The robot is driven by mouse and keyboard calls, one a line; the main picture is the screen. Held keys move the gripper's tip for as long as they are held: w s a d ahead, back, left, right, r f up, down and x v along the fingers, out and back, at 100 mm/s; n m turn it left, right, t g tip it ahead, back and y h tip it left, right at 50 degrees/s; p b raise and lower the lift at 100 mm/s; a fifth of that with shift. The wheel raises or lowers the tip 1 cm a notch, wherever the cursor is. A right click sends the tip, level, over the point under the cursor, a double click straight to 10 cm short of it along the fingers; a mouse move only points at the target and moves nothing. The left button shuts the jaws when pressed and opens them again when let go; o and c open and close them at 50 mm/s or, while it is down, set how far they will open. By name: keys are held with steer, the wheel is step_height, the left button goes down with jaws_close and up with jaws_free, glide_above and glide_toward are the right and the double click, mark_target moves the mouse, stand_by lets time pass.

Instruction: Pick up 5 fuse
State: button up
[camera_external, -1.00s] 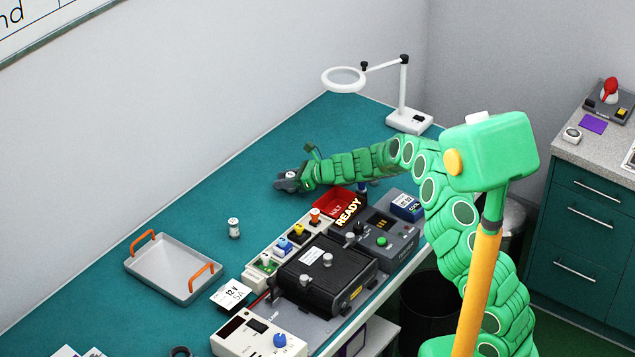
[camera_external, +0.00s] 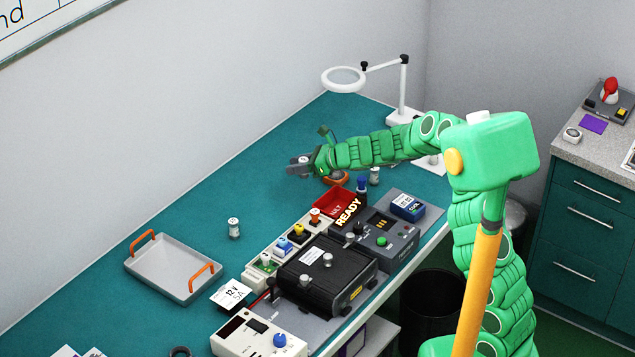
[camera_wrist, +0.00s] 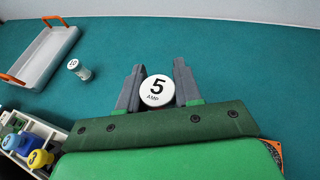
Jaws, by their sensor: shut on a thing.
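The 5 amp fuse (camera_wrist: 157,90) shows in the wrist view with its white round cap marked "5 AMP" facing the camera. It sits between the two grey fingers of my gripper (camera_wrist: 157,88), which are shut on it. In the external view my gripper (camera_external: 302,165) is held above the teal bench, left of the arm; the fuse there is small and mostly hidden by the fingers.
Another capped fuse (camera_external: 234,228) stands near the grey tray (camera_external: 158,286) with orange handles. A further small jar-like item (camera_external: 374,175) stands behind the black test unit (camera_external: 325,285). A magnifier lamp (camera_external: 404,90) is at the back. The bench left of my gripper is clear.

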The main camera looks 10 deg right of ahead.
steer(key=s+d+r, duration=0.3)
steer(key=s, duration=0.3)
steer(key=shift+s+d+r, duration=0.2)
steer(key=shift+s+d, duration=0.05)
